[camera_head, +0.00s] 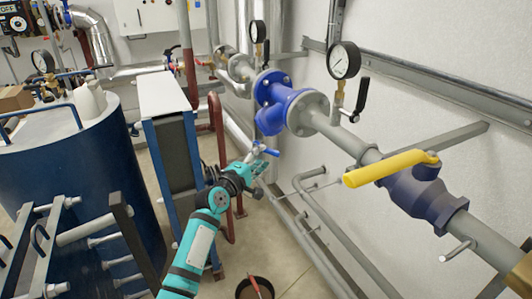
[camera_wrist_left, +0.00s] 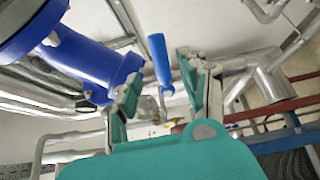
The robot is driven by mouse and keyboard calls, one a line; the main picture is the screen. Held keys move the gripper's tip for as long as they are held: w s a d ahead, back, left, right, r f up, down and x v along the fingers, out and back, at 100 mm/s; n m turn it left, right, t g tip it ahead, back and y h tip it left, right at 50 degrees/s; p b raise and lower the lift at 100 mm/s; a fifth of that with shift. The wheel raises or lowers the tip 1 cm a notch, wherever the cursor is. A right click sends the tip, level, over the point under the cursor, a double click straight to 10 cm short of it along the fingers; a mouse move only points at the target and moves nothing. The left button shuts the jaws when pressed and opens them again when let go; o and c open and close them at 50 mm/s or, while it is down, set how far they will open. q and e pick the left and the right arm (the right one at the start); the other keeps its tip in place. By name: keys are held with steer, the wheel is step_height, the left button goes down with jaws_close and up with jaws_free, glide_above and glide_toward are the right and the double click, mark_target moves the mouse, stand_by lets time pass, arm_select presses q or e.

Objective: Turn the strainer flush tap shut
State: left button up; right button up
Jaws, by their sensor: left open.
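The blue strainer (camera_head: 275,112) sits on the grey wall pipe, its branch slanting down. In the left wrist view the strainer (camera_wrist_left: 85,62) fills the upper left. The flush tap's blue lever (camera_wrist_left: 159,58) stands nearly upright in that view, between my left gripper's two fingers. The lever (camera_head: 269,151) shows small in the head view, at the fingertips. My left gripper (camera_head: 256,163) is open below the strainer; its green fingers (camera_wrist_left: 158,88) stand apart either side of the lever. I cannot tell whether either finger touches it. The tap's body is partly hidden. My right gripper is not in view.
A yellow-handled valve (camera_head: 392,168) sits on the pipe at right. Pressure gauges (camera_head: 343,61) stand above the pipe. The plate exchanger (camera_head: 165,95) and a blue tank (camera_head: 75,160) are to the left. A dark bucket (camera_head: 255,289) stands on the floor.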

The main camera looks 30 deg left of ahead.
arm_select(q)
steer(key=shift+s+a, duration=0.1)
steer(key=shift+s, duration=1.25)
steer(key=shift+f, duration=0.1)
steer(key=shift+c, duration=0.4)
steer(key=shift+f+b, duration=0.2)
steer(key=shift+b, duration=0.1)
steer(key=shift+c, duration=1.1)
steer(key=f+n+b, duration=0.1)
steer(key=n+b, duration=0.1)
steer(key=s+f+n+t+h+b, duration=0.1)
steer(key=f+n+b, duration=0.1)
steer(key=b, duration=0.1)
steer(key=f+n+b, duration=0.1)
steer(key=n+b, duration=0.1)
steer(key=shift+s+d+f+t+h, duration=0.3)
steer(key=shift+d+f, duration=0.05)
steer(key=shift+d, duration=0.05)
jaws_close()
step_height(320, 180, down, 6)
steer(key=s+a+n+t+b, duration=0.1)
steer(key=s+a+n+b, duration=0.1)
steer(key=n+b, duration=0.65)
steer(key=w+d+r+n+y+p, duration=0.1)
steer(key=w+r+p, duration=0.4)
steer(key=w, duration=0.5)
steer(key=shift+d+r+n, duration=0.35)
steer(key=shift+r+n, duration=0.3)
steer(key=shift+r, duration=0.25)
